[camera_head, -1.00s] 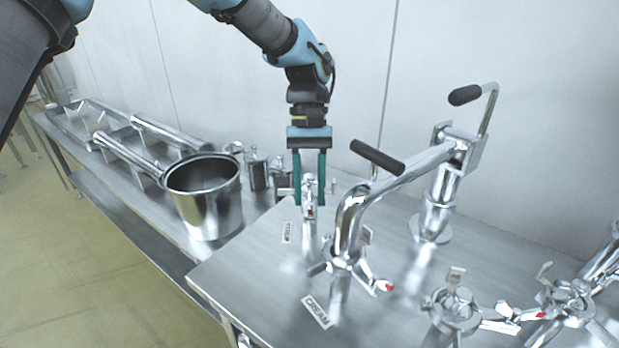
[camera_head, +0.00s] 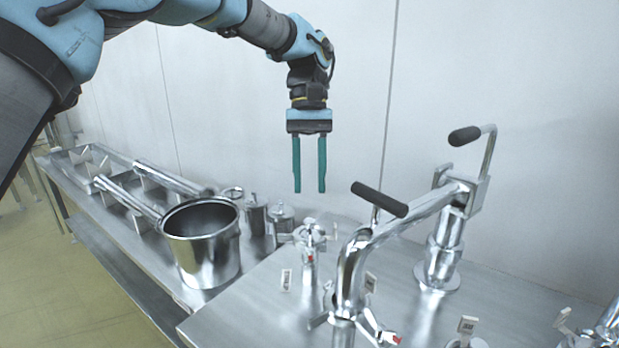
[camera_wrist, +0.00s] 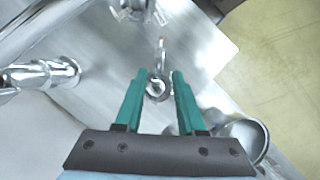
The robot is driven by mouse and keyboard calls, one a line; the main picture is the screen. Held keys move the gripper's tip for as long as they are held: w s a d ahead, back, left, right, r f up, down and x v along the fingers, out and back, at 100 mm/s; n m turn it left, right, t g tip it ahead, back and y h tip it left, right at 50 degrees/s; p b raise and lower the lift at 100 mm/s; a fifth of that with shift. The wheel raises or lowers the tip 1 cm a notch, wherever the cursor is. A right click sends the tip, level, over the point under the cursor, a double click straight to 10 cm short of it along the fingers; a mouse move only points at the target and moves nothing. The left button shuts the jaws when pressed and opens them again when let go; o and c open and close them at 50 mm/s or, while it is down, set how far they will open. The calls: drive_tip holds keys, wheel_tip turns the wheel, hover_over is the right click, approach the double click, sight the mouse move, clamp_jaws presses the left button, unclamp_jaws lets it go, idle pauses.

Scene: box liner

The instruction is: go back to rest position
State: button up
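My gripper (camera_head: 310,190) hangs in the air with its two teal fingers pointing down, apart and with nothing between them. It is above a chrome valve tap (camera_head: 310,240) on the steel table (camera_head: 255,310). In the wrist view my gripper (camera_wrist: 158,76) is also open, and the tap (camera_wrist: 158,88) shows below and between the fingers, not touching them.
A large chrome pipe with a black handle (camera_head: 379,199) rises to the right of my gripper. A steel pot (camera_head: 208,265) with a long handle stands on the left bench among small lidded canisters (camera_head: 282,222). The wall is behind; the air above the gripper is clear.

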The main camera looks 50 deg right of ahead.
idle(0.3)
drive_tip(key=w+a+f+n+t+h, duration=0.1)
drive_tip(key=w+a+f+n, duration=0.15)
drive_tip(key=w+a, duration=0.85)
drive_tip(key=w+a+f+n+h, duration=0.2)
drive_tip(key=w+a+f, duration=0.1)
drive_tip(key=w+a, duration=0.8)
drive_tip(key=a+f+n+t, duration=0.1)
drive_tip(key=a+f+n, duration=0.1)
drive_tip(key=a, duration=1.3)
drive_tip(key=s+a+f+n+t, duration=0.1)
drive_tip(key=a+f+n+t, duration=0.1)
drive_tip(key=a, duration=1.2)
drive_tip(key=shift+a+f+n+h, duration=0.3)
drive_tip(key=shift+a+f+n, duration=0.15)
drive_tip(key=shift+f, duration=0.15)
drive_tip(key=shift+d, duration=0.15)
